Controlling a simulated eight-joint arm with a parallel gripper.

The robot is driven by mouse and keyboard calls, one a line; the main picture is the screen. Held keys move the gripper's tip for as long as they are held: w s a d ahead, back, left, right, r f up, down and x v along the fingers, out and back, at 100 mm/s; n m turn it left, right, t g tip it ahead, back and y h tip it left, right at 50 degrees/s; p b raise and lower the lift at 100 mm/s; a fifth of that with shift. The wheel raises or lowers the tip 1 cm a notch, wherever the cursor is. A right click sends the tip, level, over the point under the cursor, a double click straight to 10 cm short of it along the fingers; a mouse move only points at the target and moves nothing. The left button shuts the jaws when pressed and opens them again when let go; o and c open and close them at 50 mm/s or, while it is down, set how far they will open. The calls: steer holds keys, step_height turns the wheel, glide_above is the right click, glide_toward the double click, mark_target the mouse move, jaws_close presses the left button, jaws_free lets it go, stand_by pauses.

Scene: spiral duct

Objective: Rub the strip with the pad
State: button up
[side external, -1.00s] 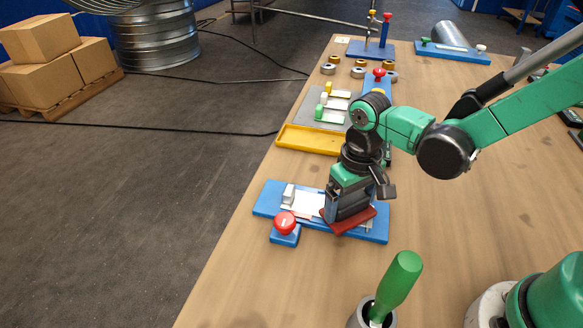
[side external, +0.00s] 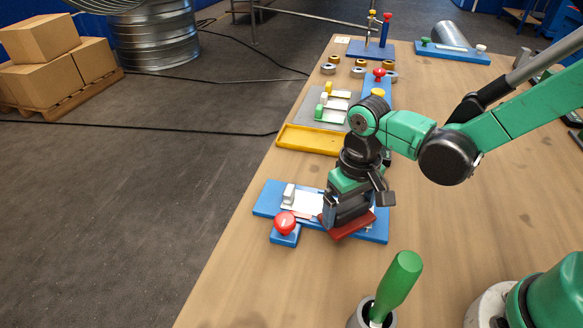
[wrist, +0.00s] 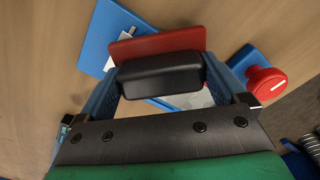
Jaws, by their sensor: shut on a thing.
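My gripper (side external: 345,208) is shut on the black handle of a pad; this handle also shows between the fingers in the wrist view (wrist: 161,75). The pad (side external: 350,226) has a dark red base, set at an angle over the right part of a blue board (side external: 264,204). The pale strip (side external: 306,203) lies on this board, with its right part hidden by the pad and gripper. The red base also shows in the wrist view (wrist: 150,45). I cannot tell whether the pad presses on the strip.
A red knob (side external: 285,222) on a blue block stands at the board's front edge. A green-handled tool (side external: 398,286) stands in a holder nearer the camera. A yellow tray (side external: 309,139) lies behind the board. Bare table lies to the right.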

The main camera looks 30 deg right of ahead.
steer(key=shift+s+a, duration=0.35)
steer(key=shift+r, duration=4)
steer(key=shift+w+a+r, duration=0.15)
steer(key=shift+a, duration=0.15)
steer(key=w+a+r+n, duration=0.1)
steer(key=a+r+n, duration=0.3)
steer(key=a, duration=0.4)
step_height(320, 180, up, 6)
steer(key=n, duration=0.5)
glide_above(243, 298)
step_height(243, 298, down, 16)
steer(key=shift+r, duration=0.2)
steer(key=shift+f, duration=2.05)
